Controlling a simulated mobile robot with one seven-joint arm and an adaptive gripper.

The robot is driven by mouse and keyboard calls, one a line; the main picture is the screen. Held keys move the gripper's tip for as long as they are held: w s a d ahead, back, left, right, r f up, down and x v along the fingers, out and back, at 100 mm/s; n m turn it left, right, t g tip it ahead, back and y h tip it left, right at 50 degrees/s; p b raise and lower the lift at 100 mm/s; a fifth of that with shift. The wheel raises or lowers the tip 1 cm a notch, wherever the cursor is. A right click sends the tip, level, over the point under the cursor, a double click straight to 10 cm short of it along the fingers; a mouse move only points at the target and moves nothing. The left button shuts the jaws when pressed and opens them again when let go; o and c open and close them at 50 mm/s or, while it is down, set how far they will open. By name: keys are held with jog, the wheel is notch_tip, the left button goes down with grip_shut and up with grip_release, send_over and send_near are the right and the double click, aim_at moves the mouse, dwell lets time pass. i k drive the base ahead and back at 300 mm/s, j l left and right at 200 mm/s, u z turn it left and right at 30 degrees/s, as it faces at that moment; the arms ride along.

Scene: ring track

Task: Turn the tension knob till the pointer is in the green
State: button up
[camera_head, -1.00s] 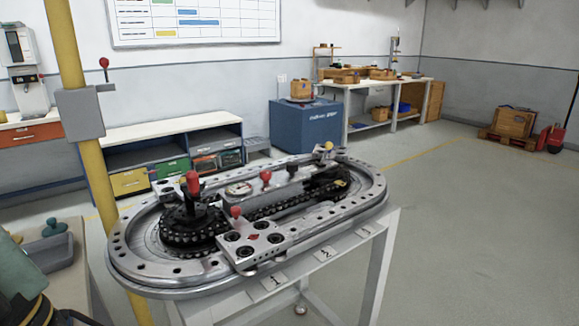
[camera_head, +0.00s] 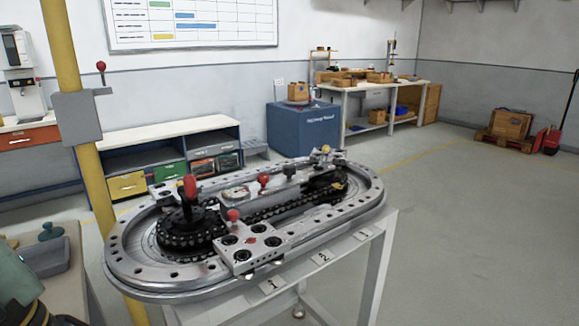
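The ring track (camera_head: 130,283) is an oval metal plate on a white stand in the middle of the view. A small round dial (camera_head: 236,193) lies on its far side; its pointer and any green zone are too small to read. A small yellow knob (camera_head: 327,150) stands at the track's far right end. A red-handled crank (camera_head: 190,188) stands on the left sprocket. I cannot tell which is the tension knob. My gripper is not in view.
A yellow post (camera_head: 70,45) with a grey box (camera_head: 75,118) rises behind the track's left end. A side table with a grey tray (camera_head: 45,258) is at the left. Shelves and a blue cabinet (camera_head: 305,130) stand behind.

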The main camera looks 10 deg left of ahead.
aim_at(288, 169)
jog(key=i+l+u, duration=0.1)
jog(key=l+u, duration=0.3)
jog(key=l, duration=0.4)
jog(key=l+u, duration=0.4)
jog(key=l, duration=0.4)
jog(key=i+l+u, duration=0.15)
jog(key=i, duration=0.3)
jog(key=i+l+u, duration=0.2)
jog(key=i+l, duration=0.25)
jog(key=i, duration=0.5)
